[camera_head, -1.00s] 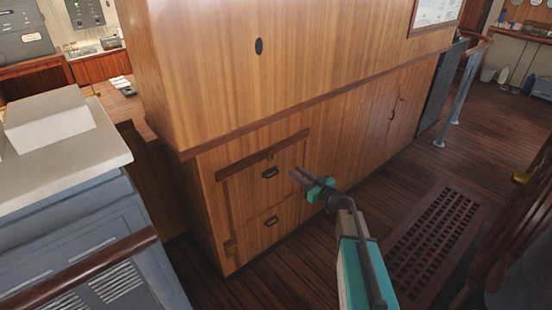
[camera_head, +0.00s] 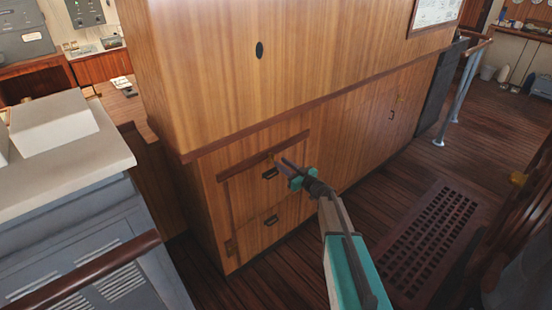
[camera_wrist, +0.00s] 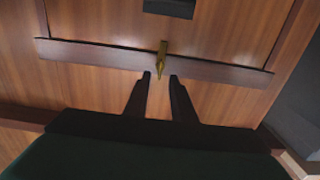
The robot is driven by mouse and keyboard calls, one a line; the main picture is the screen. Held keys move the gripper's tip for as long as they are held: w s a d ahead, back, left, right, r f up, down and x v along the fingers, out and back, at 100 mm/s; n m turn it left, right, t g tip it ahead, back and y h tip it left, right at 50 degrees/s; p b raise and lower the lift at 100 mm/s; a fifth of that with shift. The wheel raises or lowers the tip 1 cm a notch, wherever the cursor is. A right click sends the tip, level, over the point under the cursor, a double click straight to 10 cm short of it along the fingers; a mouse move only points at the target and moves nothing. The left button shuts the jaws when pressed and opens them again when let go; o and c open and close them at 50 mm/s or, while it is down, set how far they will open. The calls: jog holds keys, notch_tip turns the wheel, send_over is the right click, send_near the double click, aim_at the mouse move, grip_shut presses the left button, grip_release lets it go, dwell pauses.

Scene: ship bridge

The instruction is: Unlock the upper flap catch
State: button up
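The upper flap catch (camera_head: 270,158) is a small brass piece on the dark wooden strip along the top edge of the upper flap (camera_head: 250,183). In the wrist view the catch (camera_wrist: 161,58) stands across the strip, just beyond my fingertips and in line with the gap between them. My gripper (camera_head: 281,160) points at the catch from the right in the head view. In the wrist view my gripper (camera_wrist: 160,76) is open, its two dark fingers apart with nothing between them. I cannot tell whether a fingertip touches the catch.
Black handles sit on the upper flap (camera_head: 270,173) and lower flap (camera_head: 271,220). Another small catch (camera_head: 231,247) is at the lower left. A grey cabinet (camera_head: 85,245) with a handrail stands at left. A floor grating (camera_head: 430,240) lies at right.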

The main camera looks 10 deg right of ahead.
aim_at(272, 159)
jog(key=shift+p+x, duration=0.7)
jog(key=shift+x, duration=1.7)
grip_shut()
